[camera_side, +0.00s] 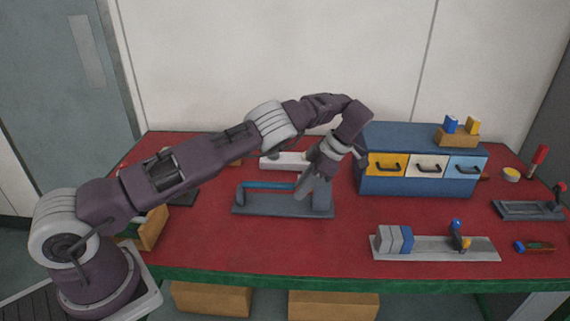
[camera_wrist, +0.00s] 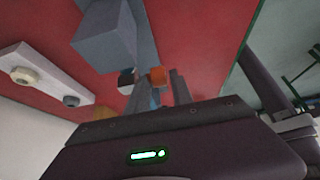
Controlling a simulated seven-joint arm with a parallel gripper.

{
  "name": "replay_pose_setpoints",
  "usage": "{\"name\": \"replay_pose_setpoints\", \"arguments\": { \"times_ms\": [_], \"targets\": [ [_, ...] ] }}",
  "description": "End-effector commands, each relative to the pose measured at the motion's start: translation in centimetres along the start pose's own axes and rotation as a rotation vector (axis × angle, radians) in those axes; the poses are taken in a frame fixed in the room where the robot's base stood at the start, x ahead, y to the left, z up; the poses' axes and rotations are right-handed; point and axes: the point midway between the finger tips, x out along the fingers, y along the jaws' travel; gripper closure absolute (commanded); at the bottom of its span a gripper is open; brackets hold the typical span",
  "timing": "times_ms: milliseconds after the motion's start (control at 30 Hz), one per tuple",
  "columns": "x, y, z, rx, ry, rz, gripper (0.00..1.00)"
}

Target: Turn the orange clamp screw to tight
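The orange clamp screw (camera_wrist: 158,75) shows in the wrist view as a small round orange part. It is hidden behind my gripper in the side view. It belongs to a grey fixture (camera_side: 250,209) with a blue bar (camera_side: 268,185) along it, on the red table. A big grey block of the fixture (camera_wrist: 105,38) shows in the wrist view. My gripper (camera_wrist: 155,80) is open, its two fingers apart, with the orange screw between or just past the tips. I cannot tell whether a finger touches it. In the side view my gripper (camera_side: 305,194) points down at the fixture's right end.
A blue cabinet (camera_side: 375,145) with yellow, white and light blue drawers stands right of my gripper. A white bar with knobs (camera_wrist: 45,75) lies close by. A grey rail with blocks (camera_side: 425,248) is at front right. Red tabletop (camera_side: 240,250) is clear in front.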

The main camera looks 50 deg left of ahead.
Motion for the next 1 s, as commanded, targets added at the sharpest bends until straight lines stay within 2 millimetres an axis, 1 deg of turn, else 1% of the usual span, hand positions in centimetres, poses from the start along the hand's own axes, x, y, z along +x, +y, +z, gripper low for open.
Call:
{"name": "replay_pose_setpoints", "arguments": {
  "times_ms": [267,567,600,833,1000],
  "targets": [
    [0.0,-0.1,-0.5,-0.002,-0.190,-0.006,0.73],
    [0.4,0.0,-1.2,-0.007,-0.546,-0.007,0.73],
    [-0.9,0.1,-1.5,0.001,-0.539,0.004,0.73],
    [-6.1,0.1,-4.6,0.002,-0.534,0.005,0.73],
    [-9.2,-2.1,-7.2,0.181,-0.585,0.065,0.73]
  ]
}}
